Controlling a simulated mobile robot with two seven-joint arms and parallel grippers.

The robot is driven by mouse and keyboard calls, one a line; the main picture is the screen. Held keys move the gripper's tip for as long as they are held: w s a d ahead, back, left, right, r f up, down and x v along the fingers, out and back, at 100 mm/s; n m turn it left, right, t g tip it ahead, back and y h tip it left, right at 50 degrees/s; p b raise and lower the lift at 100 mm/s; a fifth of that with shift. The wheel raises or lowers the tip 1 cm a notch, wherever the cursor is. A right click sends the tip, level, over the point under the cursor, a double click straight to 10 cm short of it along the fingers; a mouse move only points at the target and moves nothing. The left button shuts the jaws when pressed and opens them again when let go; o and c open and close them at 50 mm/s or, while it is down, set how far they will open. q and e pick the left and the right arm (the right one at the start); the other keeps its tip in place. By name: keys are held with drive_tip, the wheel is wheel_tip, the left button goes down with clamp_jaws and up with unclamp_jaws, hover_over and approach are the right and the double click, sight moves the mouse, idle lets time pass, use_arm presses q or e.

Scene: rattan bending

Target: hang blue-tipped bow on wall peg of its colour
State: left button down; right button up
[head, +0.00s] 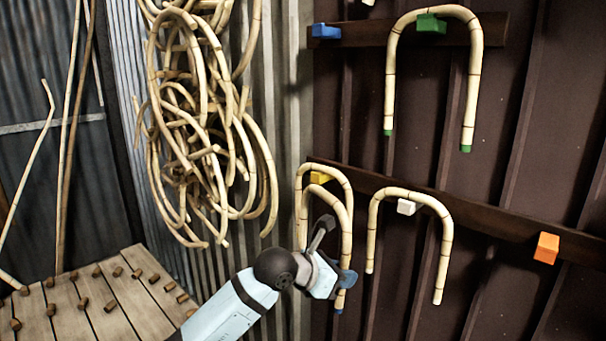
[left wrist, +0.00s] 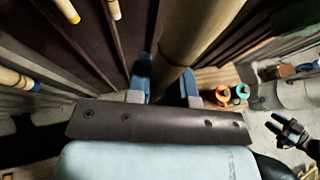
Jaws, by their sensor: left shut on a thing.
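My left gripper (head: 335,268) is shut on a pale rattan bow (head: 340,222) near the yellow peg (head: 320,177). A blue tip (head: 338,311) shows just below the gripper. The held bow overlaps another bow (head: 348,192) at the yellow peg; I cannot tell whether they touch. In the left wrist view, the held rattan (left wrist: 190,38) runs between the blue fingers (left wrist: 167,88). The blue peg (head: 326,31) is bare, at the left of the upper rail. My right gripper (left wrist: 288,131) shows small at the right of the left wrist view, its fingers apart.
A green-tipped bow (head: 390,80) hangs on the green peg (head: 431,23); another bow (head: 444,245) hangs on the white peg (head: 406,207). The orange peg (head: 546,248) is bare. A rattan bundle (head: 200,120) hangs at left above a wooden pegged board (head: 95,300).

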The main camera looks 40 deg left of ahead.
use_arm(q)
drive_tip(key=shift+y, duration=0.3)
drive_tip(key=w+a+r, duration=0.1)
drive_tip(key=r, duration=0.2)
drive_tip(key=w+a+r, duration=0.1)
drive_tip(key=r, duration=0.2)
drive_tip(key=w+a+r, duration=0.1)
drive_tip(key=w+r, duration=0.1)
drive_tip(key=r, duration=0.1)
drive_tip(key=shift+r+p, duration=0.15)
drive_tip(key=shift+p, duration=0.2)
drive_tip(key=a+r+y+p, duration=0.1)
drive_tip(key=a+r, duration=0.2)
drive_tip(key=r, duration=0.6)
drive_tip(key=a+r, duration=0.3)
drive_tip(key=r, duration=0.6)
drive_tip(key=a+r+y+p, duration=0.1)
drive_tip(key=a+r, duration=0.3)
drive_tip(key=r, duration=0.6)
drive_tip(key=w+d+f+p, duration=0.2)
drive_tip(key=w, duration=0.8)
drive_tip(key=shift+w+p, duration=0.15)
drive_tip(key=shift+p, duration=0.25)
drive_tip(key=c, duration=0.9)
unclamp_jaws()
